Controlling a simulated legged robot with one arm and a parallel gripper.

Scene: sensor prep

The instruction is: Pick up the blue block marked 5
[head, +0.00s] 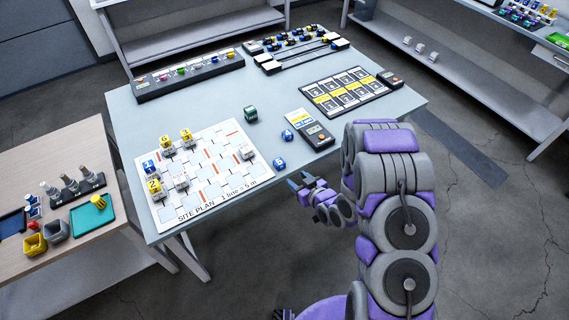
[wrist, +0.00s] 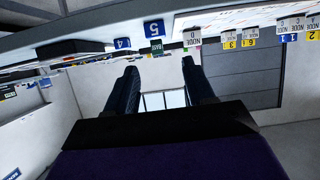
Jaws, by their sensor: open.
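The blue block marked 5 (wrist: 153,28) shows near the top of the wrist view, which looks upside down. A small blue block near the table's front edge in the head view (head: 279,163) appears to be the same one; its number is too small to read there. My gripper (head: 302,183) is just off that edge, to the right of and nearer than this block, and apart from it. In the wrist view my gripper (wrist: 162,82) has its two dark fingers spread, with nothing between them. Another blue block, marked 4 (wrist: 122,43), is farther off.
On the table (head: 215,100) are a site plan board (head: 212,198) with several markers, a dark green block (head: 250,114), a handheld device (head: 313,128) and a card panel (head: 345,115). Another small blue block (head: 287,135) stands beside the device. A wooden side table (head: 30,160) is at left.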

